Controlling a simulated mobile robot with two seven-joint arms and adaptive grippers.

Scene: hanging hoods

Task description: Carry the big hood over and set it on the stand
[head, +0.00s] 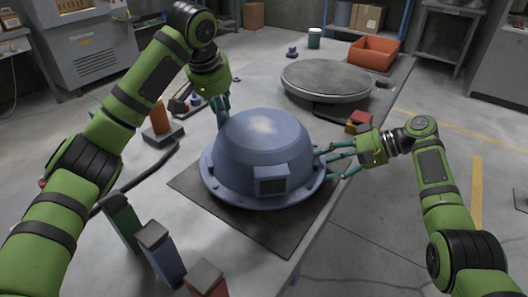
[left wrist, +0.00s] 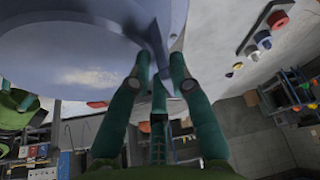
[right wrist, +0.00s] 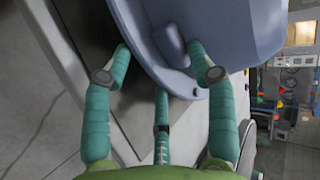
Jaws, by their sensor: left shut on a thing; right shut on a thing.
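The big hood (head: 255,148) is a blue-grey dome with a wide bolted flange and a small square box on its front. It is over a dark mat (head: 262,225) on the near table; I cannot tell whether it touches the mat. My left gripper (head: 222,115) is shut on the hood's far left rim, also seen in the left wrist view (left wrist: 160,75). My right gripper (head: 325,163) is shut on its right rim, which shows in the right wrist view (right wrist: 178,84). The stand, a round grey disc (head: 326,78) on a low base, is empty farther back.
Green, blue and red blocks (head: 160,250) stand at the table's near left. An orange cylinder (head: 160,117) stands on a block at left. Small red and yellow blocks (head: 359,121) lie between hood and stand.

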